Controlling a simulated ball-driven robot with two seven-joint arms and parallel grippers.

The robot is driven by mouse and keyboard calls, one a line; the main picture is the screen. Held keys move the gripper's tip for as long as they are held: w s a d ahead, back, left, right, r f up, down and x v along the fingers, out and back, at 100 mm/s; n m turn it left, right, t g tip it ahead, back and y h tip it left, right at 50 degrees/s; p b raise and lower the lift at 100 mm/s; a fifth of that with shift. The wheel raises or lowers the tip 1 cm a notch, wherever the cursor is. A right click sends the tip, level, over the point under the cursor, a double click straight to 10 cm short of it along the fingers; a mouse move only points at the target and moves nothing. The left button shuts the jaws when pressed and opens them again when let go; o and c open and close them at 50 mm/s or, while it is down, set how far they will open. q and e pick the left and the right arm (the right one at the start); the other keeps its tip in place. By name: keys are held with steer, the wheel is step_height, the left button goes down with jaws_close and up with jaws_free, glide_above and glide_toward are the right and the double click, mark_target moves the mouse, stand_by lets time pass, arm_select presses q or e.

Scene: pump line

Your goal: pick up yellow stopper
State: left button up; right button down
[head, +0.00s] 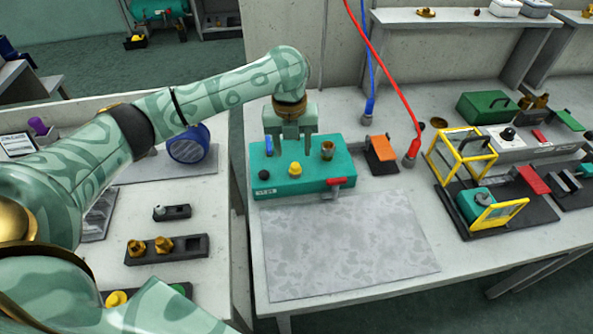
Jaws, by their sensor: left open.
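The yellow stopper (295,169) stands upright on the top face of a teal box (318,187) on the bench. My left gripper (292,144) hangs pointing down over the back part of this box, its two fingers apart and nothing seen between them. The fingertips appear above and behind the stopper, apart from it. The stopper is in plain view; its lower end is hidden in the box. My right gripper is out of view.
The box also carries a black knob (263,174), a brass cup (327,150) and a red lever (337,182). A grey mat (345,245) in front is bare. A red hose (390,80) and an orange-topped block (381,150) are to the right.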

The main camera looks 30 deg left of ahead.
mark_target(295, 164)
arm_select(q)
steer(key=f+b, duration=0.1)
steer(key=f, duration=0.1)
steer(key=f+b, duration=0.2)
steer(key=f, duration=0.1)
steer(key=shift+w+d+f, duration=0.1)
steer(key=shift+d+f, duration=0.1)
steer(key=shift+f, duration=0.1)
steer(key=shift+r, duration=0.2)
jaws_close()
